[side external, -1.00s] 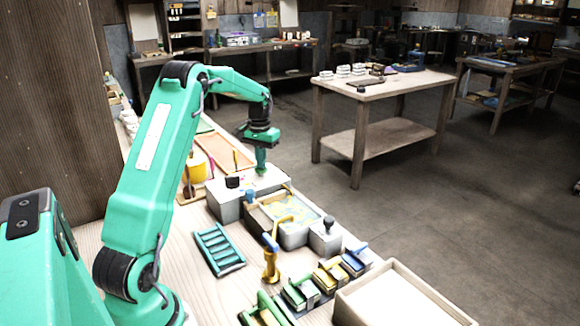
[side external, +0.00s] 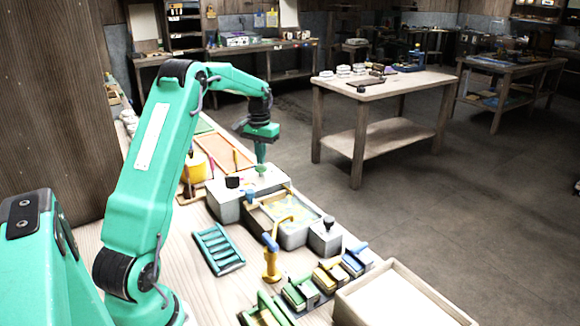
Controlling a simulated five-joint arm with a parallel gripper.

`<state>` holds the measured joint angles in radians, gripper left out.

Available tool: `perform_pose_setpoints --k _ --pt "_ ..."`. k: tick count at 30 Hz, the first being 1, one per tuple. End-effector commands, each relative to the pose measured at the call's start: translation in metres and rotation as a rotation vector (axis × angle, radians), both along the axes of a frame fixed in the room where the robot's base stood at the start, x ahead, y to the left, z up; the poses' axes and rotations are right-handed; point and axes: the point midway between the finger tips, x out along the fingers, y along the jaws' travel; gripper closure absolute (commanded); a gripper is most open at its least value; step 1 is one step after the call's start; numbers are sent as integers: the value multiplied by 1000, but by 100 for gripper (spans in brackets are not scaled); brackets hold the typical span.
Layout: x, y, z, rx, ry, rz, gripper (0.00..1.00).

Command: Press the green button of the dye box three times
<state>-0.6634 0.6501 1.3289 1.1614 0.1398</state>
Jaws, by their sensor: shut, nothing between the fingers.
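A grey box with a pale top (side external: 228,207), which looks like the dye box, stands on the bench near the middle of the view. A black knob (side external: 232,182) sits on its top. My gripper (side external: 261,162) is shut and empty, pointing down just above the far right part of this top. A small pale greenish spot (side external: 261,172) shows right under the fingertips. It may be the green button, but it is too small to be sure. The fingertips look slightly apart from it.
In front of the box are a tray with yellowish patches (side external: 292,238), a small grey box with a black knob (side external: 325,240) and a green rack (side external: 217,248). A yellow tool (side external: 271,262), several coloured blocks and a wooden tray (side external: 425,295) stand nearer. A yellow cup (side external: 196,169) stands behind left.

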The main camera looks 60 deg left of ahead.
Motion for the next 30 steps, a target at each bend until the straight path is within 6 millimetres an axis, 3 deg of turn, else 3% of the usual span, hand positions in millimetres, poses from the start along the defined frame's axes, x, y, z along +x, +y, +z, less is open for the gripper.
perform_pose_setpoints --k 18,30 --pt "0 0 44 1 -1 0 100" --pt "0 0 51 -1 1 0 100"
